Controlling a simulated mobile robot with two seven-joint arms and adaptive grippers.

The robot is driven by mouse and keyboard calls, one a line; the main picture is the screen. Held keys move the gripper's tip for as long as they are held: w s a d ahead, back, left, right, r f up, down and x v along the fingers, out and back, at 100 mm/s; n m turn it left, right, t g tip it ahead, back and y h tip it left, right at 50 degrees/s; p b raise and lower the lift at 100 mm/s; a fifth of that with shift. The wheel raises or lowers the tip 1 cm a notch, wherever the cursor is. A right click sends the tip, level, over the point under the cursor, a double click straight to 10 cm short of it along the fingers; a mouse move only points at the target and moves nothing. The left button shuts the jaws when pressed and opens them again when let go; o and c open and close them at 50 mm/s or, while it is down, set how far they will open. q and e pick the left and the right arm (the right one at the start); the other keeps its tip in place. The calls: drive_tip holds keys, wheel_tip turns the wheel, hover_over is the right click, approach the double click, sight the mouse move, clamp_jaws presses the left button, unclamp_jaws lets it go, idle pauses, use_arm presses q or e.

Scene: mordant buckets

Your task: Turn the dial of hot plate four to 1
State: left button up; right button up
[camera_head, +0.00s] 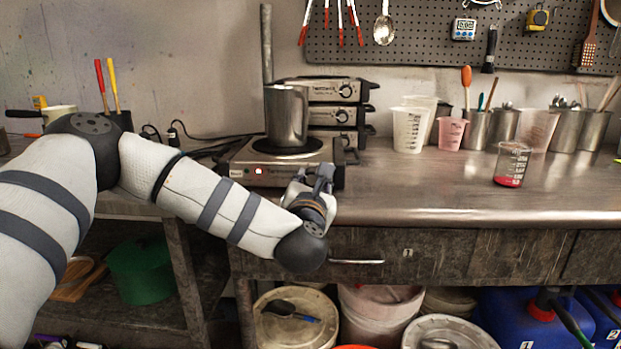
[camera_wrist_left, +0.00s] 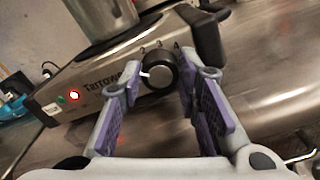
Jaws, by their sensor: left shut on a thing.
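The front hot plate (camera_head: 262,165) stands on the steel bench with a metal pot (camera_head: 286,115) on its burner. Its red lamp is lit. In the left wrist view the hot plate's front panel (camera_wrist_left: 95,88) carries a round black dial (camera_wrist_left: 161,73). The numbers 2, 3 and 4 show above the dial. Its white pointer mark points left in the picture; any number there is hidden by a finger. My left gripper (camera_head: 321,178) reaches the panel's right end, its fingers on either side of the dial and shut on it. In the head view the gripper hides the dial.
More hot plates (camera_head: 338,116) are stacked behind the pot. Measuring cups (camera_head: 409,130) and a beaker with red liquid (camera_head: 512,165) stand to the right. The bench front right of my gripper is clear. A drawer handle (camera_head: 357,262) lies below the edge.

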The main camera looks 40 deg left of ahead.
idle(0.4)
use_arm(q)
drive_tip(key=o, duration=1.2)
drive_tip(key=shift+c, duration=0.2)
drive_tip(key=v, duration=1.2)
drive_tip(key=shift+f, duration=0.1)
